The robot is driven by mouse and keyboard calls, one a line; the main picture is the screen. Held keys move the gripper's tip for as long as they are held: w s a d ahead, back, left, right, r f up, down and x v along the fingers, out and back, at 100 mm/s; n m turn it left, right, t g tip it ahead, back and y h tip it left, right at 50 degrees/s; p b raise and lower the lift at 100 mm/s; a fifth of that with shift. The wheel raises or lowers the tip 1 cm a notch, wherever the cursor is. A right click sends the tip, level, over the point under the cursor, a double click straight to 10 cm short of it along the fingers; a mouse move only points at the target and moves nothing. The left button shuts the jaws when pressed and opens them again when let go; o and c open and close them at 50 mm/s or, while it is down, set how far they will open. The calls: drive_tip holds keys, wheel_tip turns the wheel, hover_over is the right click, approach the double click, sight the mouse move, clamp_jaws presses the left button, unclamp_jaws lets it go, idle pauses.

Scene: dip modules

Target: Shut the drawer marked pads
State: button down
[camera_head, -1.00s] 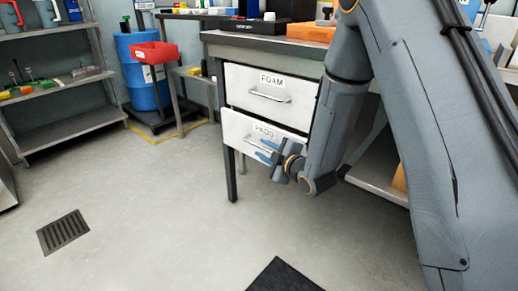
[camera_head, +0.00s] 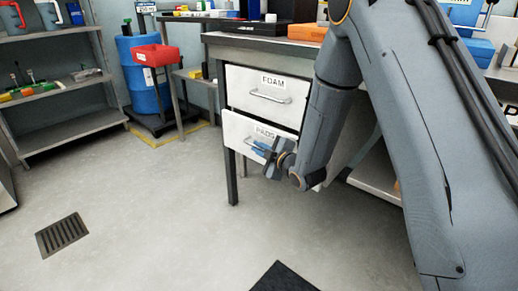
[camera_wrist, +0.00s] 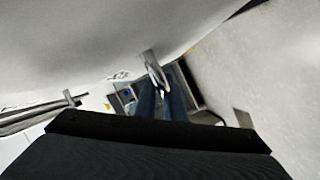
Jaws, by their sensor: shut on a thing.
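The drawer marked PADS (camera_head: 238,131) is the lower white drawer of the bench. Its front appears close to the plane of the FOAM drawer front above it; I cannot tell exactly how far out it stands. My gripper (camera_head: 259,150) is at its front, just below the label, with its blue fingers shut on the bar handle (camera_head: 248,140). My forearm and wrist hide the right part of the drawer. In the wrist view, the fingers (camera_wrist: 161,98) meet the metal handle (camera_wrist: 155,72) beside the pale drawer front (camera_wrist: 90,35).
The FOAM drawer (camera_head: 239,87) is above, under the grey bench top (camera_head: 255,45). A bench leg (camera_head: 231,177) stands at the left. A blue barrel (camera_head: 143,90) and red bin (camera_head: 160,56) are farther back. The floor (camera_head: 150,210) in front is mostly clear.

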drive_tip(key=shift+w+d, duration=0.65)
drive_tip(key=shift+w, duration=0.15)
drive_tip(key=shift+w+d, duration=0.6)
drive_tip(key=shift+w, duration=0.2)
drive_tip(key=c, duration=1.8)
unclamp_jaws()
drive_tip(key=shift+d, duration=0.1)
drive_tip(key=shift+c, duration=0.2)
drive_tip(key=p, duration=0.2)
approach(267, 143)
drive_tip(key=x, duration=0.2)
drive_tip(key=shift+w+f, duration=0.25)
drive_tip(key=shift+w, duration=0.05)
drive_tip(key=shift+a, duration=0.25)
